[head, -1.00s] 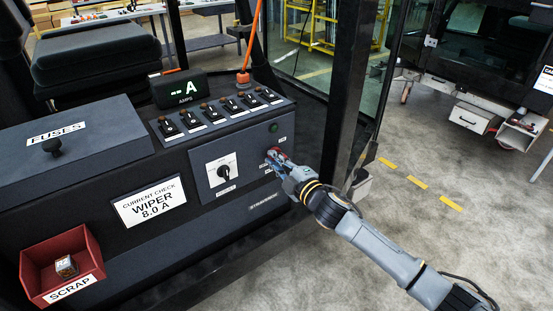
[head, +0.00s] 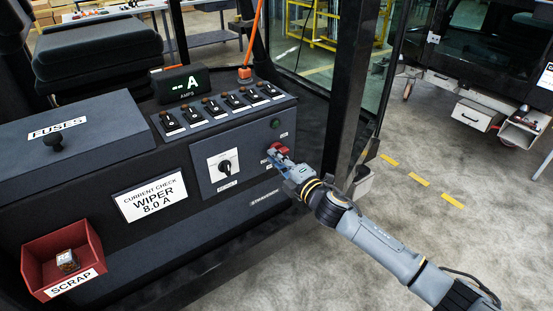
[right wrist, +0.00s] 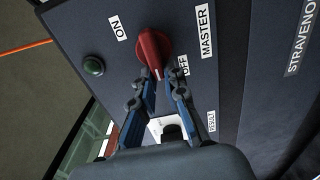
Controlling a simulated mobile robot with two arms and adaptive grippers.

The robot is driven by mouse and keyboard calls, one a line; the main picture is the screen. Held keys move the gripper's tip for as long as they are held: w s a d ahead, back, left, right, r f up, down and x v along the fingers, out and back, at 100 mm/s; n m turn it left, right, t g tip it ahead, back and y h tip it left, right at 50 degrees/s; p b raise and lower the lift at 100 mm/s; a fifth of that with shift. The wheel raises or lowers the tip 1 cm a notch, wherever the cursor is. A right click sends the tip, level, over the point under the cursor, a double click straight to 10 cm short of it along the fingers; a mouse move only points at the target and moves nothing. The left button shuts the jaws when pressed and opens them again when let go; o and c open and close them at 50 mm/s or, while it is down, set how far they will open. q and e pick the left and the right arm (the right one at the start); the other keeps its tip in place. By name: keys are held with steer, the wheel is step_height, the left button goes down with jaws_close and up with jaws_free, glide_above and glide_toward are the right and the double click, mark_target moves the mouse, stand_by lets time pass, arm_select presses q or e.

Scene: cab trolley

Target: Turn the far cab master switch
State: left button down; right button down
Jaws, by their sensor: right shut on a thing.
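The red master switch knob (right wrist: 153,50) sits on the dark console panel between an ON label (right wrist: 118,27) and an OFF label (right wrist: 182,65). Its white mark points down toward my fingers, nearer OFF than ON. In the head view the knob (head: 279,149) is at the panel's right end. My right gripper (right wrist: 160,82) is shut on the knob's lower end, one finger on each side. It also shows in the head view (head: 276,160), reaching in from the lower right. My left gripper is not in view.
A green lamp (right wrist: 93,66) is beside the knob. A black rotary selector (head: 224,167) is to the left, below a row of toggle switches. A dark cab post (head: 345,100) stands close to the right of my gripper. A red scrap bin (head: 92,245) is at lower left.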

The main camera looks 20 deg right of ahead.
steer(key=shift+f, duration=0.1)
steer(key=c, duration=1.4)
jaws_free()
steer(key=v, duration=1.2)
